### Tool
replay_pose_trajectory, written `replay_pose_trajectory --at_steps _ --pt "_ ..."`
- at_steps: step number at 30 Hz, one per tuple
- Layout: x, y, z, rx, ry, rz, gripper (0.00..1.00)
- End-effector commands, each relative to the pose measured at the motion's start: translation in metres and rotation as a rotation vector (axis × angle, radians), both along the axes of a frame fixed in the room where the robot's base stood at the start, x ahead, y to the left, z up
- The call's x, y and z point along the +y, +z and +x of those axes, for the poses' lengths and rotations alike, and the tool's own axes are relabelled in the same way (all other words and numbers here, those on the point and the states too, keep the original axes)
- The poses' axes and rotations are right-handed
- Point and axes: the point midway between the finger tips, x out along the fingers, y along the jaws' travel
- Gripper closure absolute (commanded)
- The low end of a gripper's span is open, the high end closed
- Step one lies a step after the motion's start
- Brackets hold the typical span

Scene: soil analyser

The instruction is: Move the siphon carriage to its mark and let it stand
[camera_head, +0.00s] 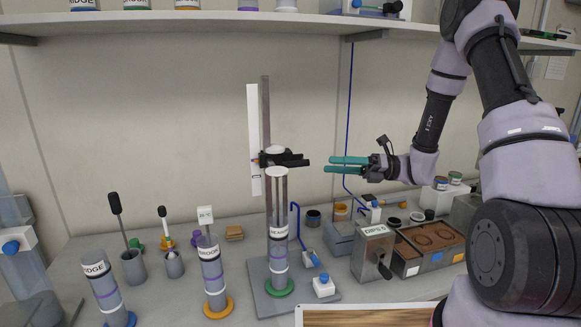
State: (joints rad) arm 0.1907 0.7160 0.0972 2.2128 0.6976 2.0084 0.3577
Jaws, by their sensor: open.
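The siphon carriage (284,159) is a black block with a short arm. It sits on a grey upright post (265,120), just above the rim of a clear cylinder (279,225). A white scale strip (253,140) with dark marks stands beside the post; the target mark is too small to make out. My gripper (332,165) has two teal fingers pointing left, at about the carriage's height. Its fingertips are to the right of the carriage's end, with a visible gap between them in the picture. The gripper is open and holds nothing.
Two more labelled cylinders (213,272) and (106,285) stand on the bench at left, near beakers holding tools. A metal box marked DIPS (375,252) and a brown soil tray (432,240) are below my arm. A shelf (200,24) runs above.

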Motion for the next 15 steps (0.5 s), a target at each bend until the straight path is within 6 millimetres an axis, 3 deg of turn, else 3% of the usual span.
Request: replay_pose_trajectory --at_steps 1,6,11,15 --pt "-0.002 -0.011 0.009 0.067 -0.035 0.037 0.45" --pt "-0.006 -0.030 0.027 0.198 -0.105 0.111 0.45" --pt "0.000 -0.032 0.031 0.223 -0.119 0.127 0.45" --pt "0.021 -0.027 0.031 0.221 -0.116 0.126 0.45"
